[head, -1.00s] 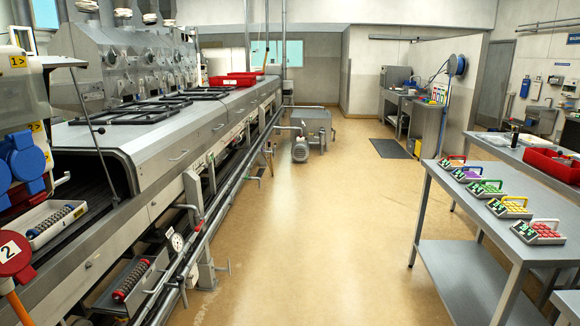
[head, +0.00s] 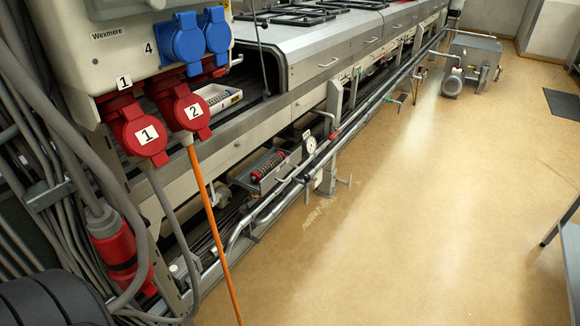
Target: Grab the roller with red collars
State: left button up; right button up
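The roller with red collars (head: 268,167) lies in a small grey tray (head: 256,181) low on the side of the long machine, left of the middle in the head view. It is dark with pale spiral bands, and red shows at its ends. A pressure gauge and pipes stand just right of it. A white tray (head: 226,101) sits higher on the machine's belt, partly hidden by a red plug; its contents are hard to make out. Neither of my grippers is in view.
A socket box with blue sockets (head: 180,42) and red plugs (head: 138,131) fills the upper left. An orange cable (head: 211,222) hangs in front of the machine. Pipes (head: 345,134) run along its side. The tan floor (head: 400,230) is clear; a table edge (head: 566,232) shows at right.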

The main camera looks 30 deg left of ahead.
aim_at(256, 176)
jog(key=i+l+u, duration=0.25)
jog(key=u, duration=0.25)
jog(key=i+l+u, duration=0.3)
jog(key=u, duration=0.2)
jog(key=l, duration=0.1)
